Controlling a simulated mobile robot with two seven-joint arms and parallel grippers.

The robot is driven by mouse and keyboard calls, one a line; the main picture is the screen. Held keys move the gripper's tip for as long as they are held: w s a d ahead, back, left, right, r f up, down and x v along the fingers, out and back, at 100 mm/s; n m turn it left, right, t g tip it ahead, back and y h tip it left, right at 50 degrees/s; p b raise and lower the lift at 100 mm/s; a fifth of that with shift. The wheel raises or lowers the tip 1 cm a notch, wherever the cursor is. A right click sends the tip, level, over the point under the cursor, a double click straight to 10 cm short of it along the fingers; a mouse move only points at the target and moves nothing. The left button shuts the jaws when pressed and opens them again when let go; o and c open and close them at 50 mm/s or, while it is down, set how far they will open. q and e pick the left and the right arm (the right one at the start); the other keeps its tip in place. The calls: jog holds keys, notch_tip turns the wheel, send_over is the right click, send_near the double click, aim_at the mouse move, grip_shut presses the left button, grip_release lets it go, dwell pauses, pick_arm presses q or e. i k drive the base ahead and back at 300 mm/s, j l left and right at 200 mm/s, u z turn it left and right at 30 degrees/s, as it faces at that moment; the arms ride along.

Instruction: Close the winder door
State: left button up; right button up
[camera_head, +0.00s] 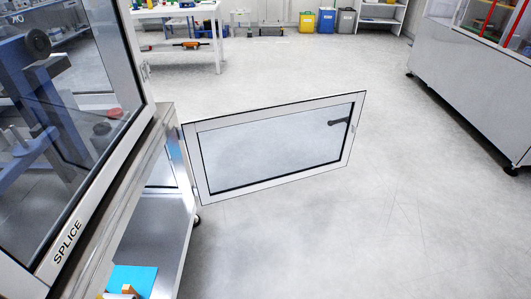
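The winder door (192,165) is a light-framed, clear-paned door that stands swung open, out over the floor. Its left edge meets the side of the machine (150,190) at the left. A dark handle (339,122) is near the upper right of its pane, by the free edge. The floor shows through the pane. Neither of my grippers is in view, and nothing touches the door's free edge.
A glazed panel marked SPLICE (68,242) rises at the left. A grey cabinet (465,85) on castors stands at the right. A white workbench (185,12) and coloured bins (326,20) are at the back. The floor right of the door is clear.

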aim_at(191, 128)
jog(key=u, duration=0.15)
jog(key=i+l+u, duration=0.45)
jog(key=l+u, duration=0.25)
jog(key=i+l+u, duration=0.1)
jog(key=l, duration=0.3)
jog(key=i+l+u, duration=0.15)
jog(key=l, duration=0.25)
jog(key=i+l, duration=0.15)
jog(key=l, duration=0.3)
jog(key=i+l, duration=0.15)
jog(key=l, duration=0.25)
jog(key=i+l+u, duration=0.1)
jog(key=l, duration=0.35)
jog(key=i+l, duration=0.15)
jog(key=l, duration=0.3)
